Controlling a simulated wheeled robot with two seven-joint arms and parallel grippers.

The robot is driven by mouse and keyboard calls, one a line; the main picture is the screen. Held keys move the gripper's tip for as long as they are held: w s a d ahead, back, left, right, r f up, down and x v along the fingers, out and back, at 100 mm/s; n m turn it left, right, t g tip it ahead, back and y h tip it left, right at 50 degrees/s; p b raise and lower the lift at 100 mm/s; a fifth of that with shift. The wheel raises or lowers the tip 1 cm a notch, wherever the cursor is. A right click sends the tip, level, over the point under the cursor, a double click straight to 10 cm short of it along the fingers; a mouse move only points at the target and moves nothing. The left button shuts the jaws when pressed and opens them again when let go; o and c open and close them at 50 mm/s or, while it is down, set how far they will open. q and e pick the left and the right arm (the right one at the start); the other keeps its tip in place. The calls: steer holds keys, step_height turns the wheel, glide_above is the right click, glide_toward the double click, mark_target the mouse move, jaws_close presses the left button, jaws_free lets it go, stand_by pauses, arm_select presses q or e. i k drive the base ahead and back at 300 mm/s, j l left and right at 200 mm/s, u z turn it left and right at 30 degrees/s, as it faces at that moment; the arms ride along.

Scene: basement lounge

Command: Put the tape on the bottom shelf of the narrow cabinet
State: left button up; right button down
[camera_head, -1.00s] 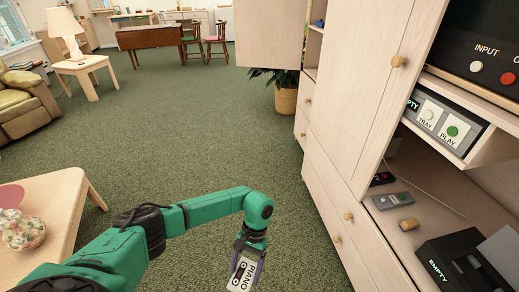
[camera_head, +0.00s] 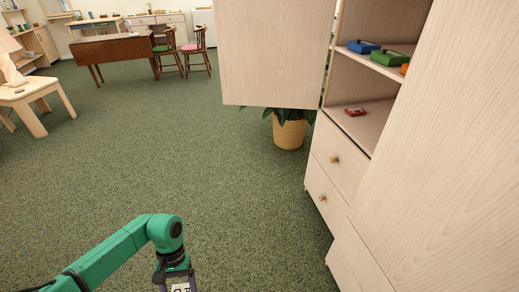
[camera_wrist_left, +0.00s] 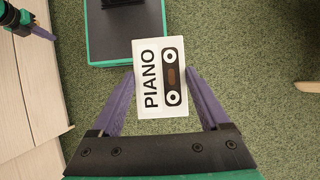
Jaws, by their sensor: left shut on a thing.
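The tape, a white cassette marked PIANO (camera_wrist_left: 150,88), is held between the purple fingers of my left gripper (camera_wrist_left: 160,76), above the green carpet. In the head view, only the top of the tape (camera_head: 180,288) shows at the bottom edge, below my left wrist. The narrow cabinet (camera_head: 340,158) stands at the right with its door (camera_head: 275,55) swung open. Its upper visible shelf (camera_head: 368,61) holds blue, green and orange cases. Its lower shelf (camera_head: 368,128) has a small red object and bare room. My right gripper seems to show in part at the wrist view's top left corner (camera_wrist_left: 44,33).
Two drawers (camera_head: 335,175) lie below the open shelves. A large pale door panel (camera_head: 435,150) stands close at the right. A potted plant (camera_head: 290,132) stands behind the open door. The carpet (camera_head: 230,190) before the cabinet is clear.

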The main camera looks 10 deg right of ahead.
mark_target(375, 128)
steer(key=i+j+z, duration=0.15)
steer(key=i+z, duration=0.35)
steer(key=i, duration=0.2)
steer(key=i+j+z, duration=0.5)
steer(key=i, duration=0.15)
steer(key=i+j+z, duration=0.5)
steer(key=i+j, duration=0.05)
steer(key=j, duration=0.05)
